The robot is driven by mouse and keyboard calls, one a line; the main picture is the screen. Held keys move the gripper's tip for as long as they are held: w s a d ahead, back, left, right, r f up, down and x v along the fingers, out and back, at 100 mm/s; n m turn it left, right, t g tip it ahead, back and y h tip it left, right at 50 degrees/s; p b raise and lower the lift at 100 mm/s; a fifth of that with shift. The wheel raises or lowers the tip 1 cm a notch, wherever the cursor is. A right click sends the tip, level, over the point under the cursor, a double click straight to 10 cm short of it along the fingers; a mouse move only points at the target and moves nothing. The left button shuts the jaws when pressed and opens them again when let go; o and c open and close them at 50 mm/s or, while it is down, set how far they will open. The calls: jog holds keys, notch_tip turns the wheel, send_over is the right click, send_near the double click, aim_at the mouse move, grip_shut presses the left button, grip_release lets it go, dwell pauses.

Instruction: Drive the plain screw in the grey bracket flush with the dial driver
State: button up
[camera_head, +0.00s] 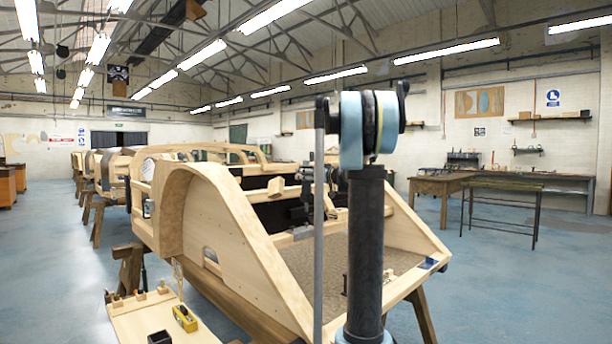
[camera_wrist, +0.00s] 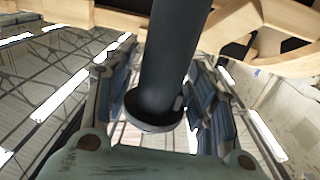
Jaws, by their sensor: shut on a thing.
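My gripper (camera_wrist: 158,90) shows in the wrist view with its two fingers on either side of a dark, smooth cylinder, shut on it. This looks like the dial driver (camera_wrist: 176,45); its rimmed end lies between the fingers and its other end runs out of the top of the view. I see no dial on it. In the head view my own arm stands in front and my gripper cannot be made out clearly. A small grey piece (camera_head: 303,232) on the wooden bodyframe may be the grey bracket. I cannot make out the plain screw.
The wooden bodyframe (camera_head: 235,225) stands on trestles and fills the middle. A side tray (camera_head: 130,317) at lower left holds a yellow item (camera_head: 185,318) and a black box (camera_head: 160,338). A workbench (camera_head: 440,187) stands at right. Blue floor at right is open.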

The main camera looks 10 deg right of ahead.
aim_at(309, 189)
jog(key=shift+f, duration=3.25)
dwell(4.8)
